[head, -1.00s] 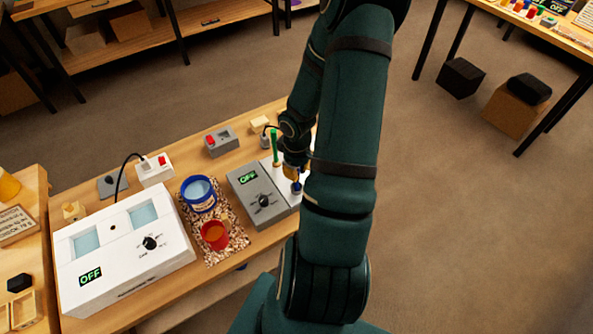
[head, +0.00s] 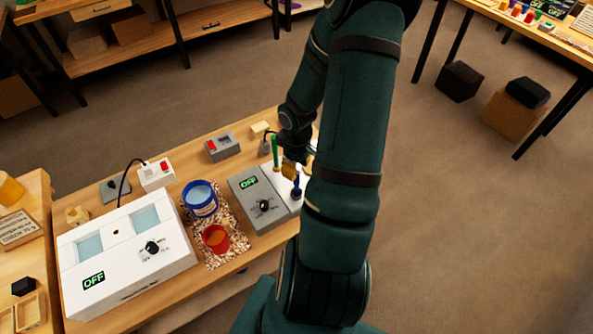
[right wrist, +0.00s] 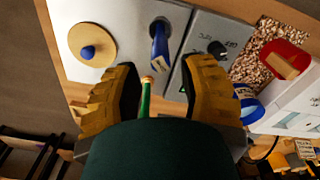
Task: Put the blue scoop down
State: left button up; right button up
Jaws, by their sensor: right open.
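The blue scoop (head: 297,187) stands upright at the pale plate beside the grey OFF unit. It also shows in the right wrist view (right wrist: 159,45), just beyond my fingertips and apart from them. My right gripper (right wrist: 161,75) is open and empty, with its yellow fingers spread wide. In the head view my right gripper (head: 298,169) is just above and behind the scoop, partly hidden by my own arm. My left gripper is in neither view.
A green stick (head: 275,152) stands close to the gripper. The grey OFF unit (head: 246,197), blue tub (head: 200,212), red cup (head: 215,240) and white OFF box (head: 120,278) stand to the left. A round tan disc with a blue knob (right wrist: 92,45) lies on the plate.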

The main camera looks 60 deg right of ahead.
notch_tip(320, 180, up, 8)
jog(key=p, duration=0.2)
jog(key=shift+f, duration=0.2)
jog(key=w+a+f+y, duration=0.1)
jog(key=w+a+f, duration=0.1)
jog(key=w+a, duration=0.2)
jog(key=w+a+f+t+y, duration=0.1)
jog(key=w+a+f, duration=0.2)
jog(key=a, duration=0.6)
jog(key=w+a+f+t+y, duration=0.1)
jog(key=w+a+f, duration=0.2)
jog(key=w+a, duration=0.2)
jog(key=shift+w+a, duration=0.2)
jog(key=shift+a, duration=0.3)
jog(key=shift+w+a, duration=0.15)
jog(key=shift+a, duration=0.3)
jog(key=a+f, duration=0.2)
jog(key=a, duration=0.7)
jog(key=s+a+f+y, duration=0.1)
jog(key=a+f, duration=0.2)
jog(key=a, duration=0.6)
jog(key=shift+s+a, duration=0.2)
jog(key=shift+s, duration=0.05)
